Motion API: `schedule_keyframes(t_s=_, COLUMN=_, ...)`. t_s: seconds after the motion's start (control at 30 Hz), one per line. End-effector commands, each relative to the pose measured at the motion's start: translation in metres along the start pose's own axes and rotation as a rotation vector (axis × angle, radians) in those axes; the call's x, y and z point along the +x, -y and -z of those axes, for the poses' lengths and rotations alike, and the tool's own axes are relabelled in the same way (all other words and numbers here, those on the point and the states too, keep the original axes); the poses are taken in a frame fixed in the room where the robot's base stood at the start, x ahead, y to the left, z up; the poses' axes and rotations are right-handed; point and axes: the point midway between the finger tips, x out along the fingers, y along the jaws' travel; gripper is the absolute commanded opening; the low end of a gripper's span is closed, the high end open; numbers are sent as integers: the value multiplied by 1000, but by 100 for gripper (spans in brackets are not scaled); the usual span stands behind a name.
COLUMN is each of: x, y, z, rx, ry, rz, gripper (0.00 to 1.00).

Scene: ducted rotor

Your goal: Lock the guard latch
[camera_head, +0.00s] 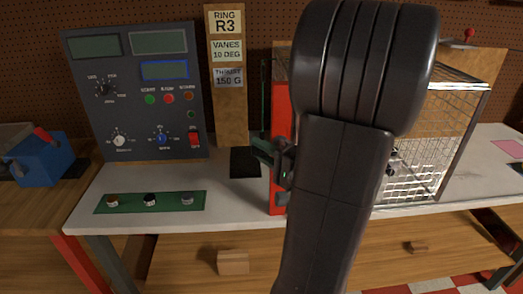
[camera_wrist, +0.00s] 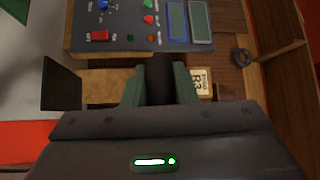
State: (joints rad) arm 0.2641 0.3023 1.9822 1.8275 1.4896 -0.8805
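In the head view a wire guard cage (camera_head: 425,140) stands on the bench at the right, largely hidden behind my arm. A red upright (camera_head: 281,125) stands at its left end. My gripper (camera_head: 262,150) is at this upright, with greenish fingers reaching left. In the wrist view the fingers of my gripper (camera_wrist: 160,88) lie on either side of a dark, rounded piece (camera_wrist: 160,75). It may be the latch handle, but I cannot tell for certain. No gap shows beside it; whether the fingers grip it is unclear. The latch is not clearly visible in the head view.
A grey control panel (camera_head: 135,95) stands at the back left, with a label board (camera_head: 227,80) beside it. A black square (camera_head: 245,161) and a green strip with buttons (camera_head: 150,202) lie on the white bench (camera_head: 120,180). A blue box (camera_head: 45,158) is at far left.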

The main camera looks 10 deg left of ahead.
Motion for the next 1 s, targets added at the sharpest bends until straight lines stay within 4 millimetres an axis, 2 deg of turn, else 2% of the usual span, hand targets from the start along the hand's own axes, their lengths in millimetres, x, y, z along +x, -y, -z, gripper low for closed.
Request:
schedule_keyframes(t_s=0.47, x=-1, y=-6, z=-1, rx=-54, ry=14, rz=-51, gripper=0)
schedule_keyframes(t_s=1.0, x=-9, y=-28, z=0, rx=-373, ry=104, rz=-365, gripper=0)
